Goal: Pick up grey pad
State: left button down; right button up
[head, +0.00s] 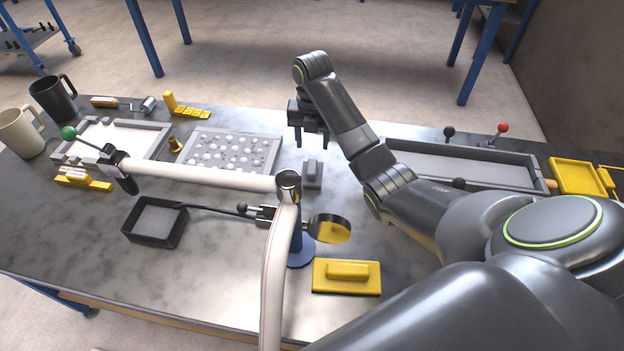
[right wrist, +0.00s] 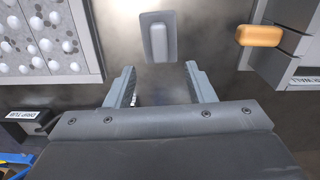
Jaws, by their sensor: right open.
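The grey pad (head: 312,175) is a small grey block with a raised grip, lying on the metal table beside the tray of white balls. In the right wrist view the grey pad (right wrist: 157,38) lies beyond the fingertips, roughly centred between them. My right gripper (head: 311,138) is above the table near the pad, fingers pointing down. In the right wrist view my right gripper (right wrist: 160,72) is open, with nothing between its fingers.
The ball tray (head: 272,163) is just left of the pad. A white tubular arm ends at a post (head: 295,240) in front of it. A long grey tray (head: 455,160) is to the right. A yellow float (head: 346,276) and a black box (head: 153,222) lie nearer the front.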

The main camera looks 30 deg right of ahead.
aim_at(312, 166)
notch_tip(312, 166, down, 4)
jog(key=shift+r+b, duration=0.1)
jog(key=shift+b, duration=1.05)
jog(key=shift+f, duration=0.4)
jog(key=shift+f+p, duration=0.45)
jog(key=shift+f, duration=2.15)
jog(key=c, duration=1.1)
